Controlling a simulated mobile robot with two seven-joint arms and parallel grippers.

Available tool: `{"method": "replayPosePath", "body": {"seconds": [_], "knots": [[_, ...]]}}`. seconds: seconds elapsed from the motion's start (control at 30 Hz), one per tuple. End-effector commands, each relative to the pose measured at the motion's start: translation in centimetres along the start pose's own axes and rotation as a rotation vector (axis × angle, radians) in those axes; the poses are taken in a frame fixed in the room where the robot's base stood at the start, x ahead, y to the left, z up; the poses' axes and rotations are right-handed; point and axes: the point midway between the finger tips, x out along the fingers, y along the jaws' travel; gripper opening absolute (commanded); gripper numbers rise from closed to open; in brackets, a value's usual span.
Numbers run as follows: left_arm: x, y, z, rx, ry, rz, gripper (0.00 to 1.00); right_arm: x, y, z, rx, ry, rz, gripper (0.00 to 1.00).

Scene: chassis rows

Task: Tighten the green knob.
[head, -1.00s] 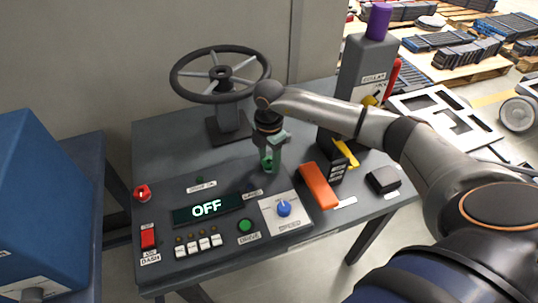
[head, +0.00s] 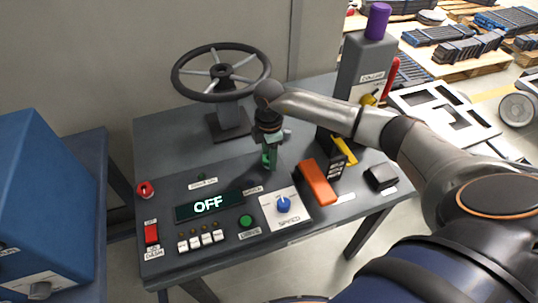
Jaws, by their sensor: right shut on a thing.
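The green knob (head: 266,159) stands at the back right of the control panel, just behind the label strip. My right gripper (head: 269,162) points down over it, and its fingers are shut on the knob. The fingers and wrist hide part of the knob, so its exact turn cannot be read. My left gripper is not in view.
A steering wheel (head: 220,72) stands behind.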

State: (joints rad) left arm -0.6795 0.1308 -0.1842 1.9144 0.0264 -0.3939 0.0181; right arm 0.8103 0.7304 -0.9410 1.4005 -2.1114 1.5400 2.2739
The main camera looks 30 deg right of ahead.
Motion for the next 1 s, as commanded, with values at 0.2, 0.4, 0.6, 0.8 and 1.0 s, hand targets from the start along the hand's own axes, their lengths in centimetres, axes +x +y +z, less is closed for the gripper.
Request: {"method": "replayPosePath", "body": {"seconds": [0.2,0.4,0.6,0.8,1.0], "knots": [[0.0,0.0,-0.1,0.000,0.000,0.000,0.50,-0.6,0.4,0.1,0.003,0.002,0.013,0.61],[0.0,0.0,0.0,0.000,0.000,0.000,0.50,-0.3,0.3,0.1,0.001,0.001,0.008,0.82],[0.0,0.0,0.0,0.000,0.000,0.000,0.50,-0.2,0.1,0.0,0.000,0.001,0.004,0.82],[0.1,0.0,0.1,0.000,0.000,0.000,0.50,-1.4,0.2,0.0,-0.001,0.002,0.007,0.82],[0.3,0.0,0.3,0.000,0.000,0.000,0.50,-5.5,0.2,0.0,-0.002,0.002,0.010,0.82]]}}
